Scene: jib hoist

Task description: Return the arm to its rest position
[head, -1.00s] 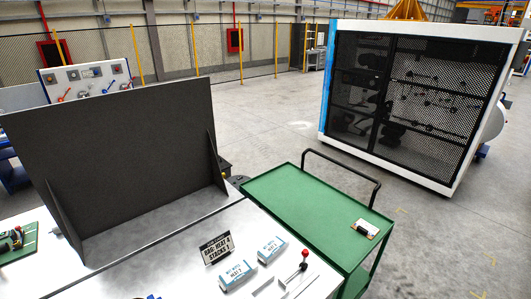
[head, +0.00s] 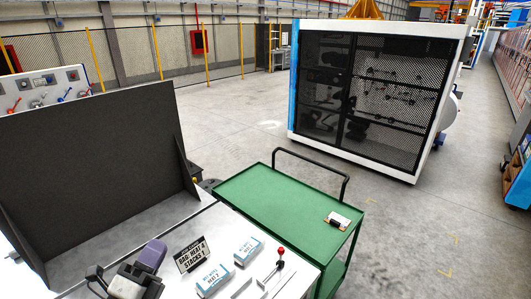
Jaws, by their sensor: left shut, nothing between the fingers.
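My left gripper (head: 150,260), dark with a purple-grey part, shows at the bottom edge over the metal bench top (head: 205,225). It is shut and empty, left of a small black and white sign (head: 191,255) that mentions bag heat and stacks. Most of its arm is outside the picture. My right gripper is not in view.
Two white-blue boxes (head: 215,280) (head: 248,250) and a red-knobbed lever (head: 280,255) are right of the sign. A tall dark panel (head: 90,165) stands behind the gripper. A green cart (head: 275,205) adjoins the bench. A mesh-fronted cabinet (head: 375,95) stands beyond open floor.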

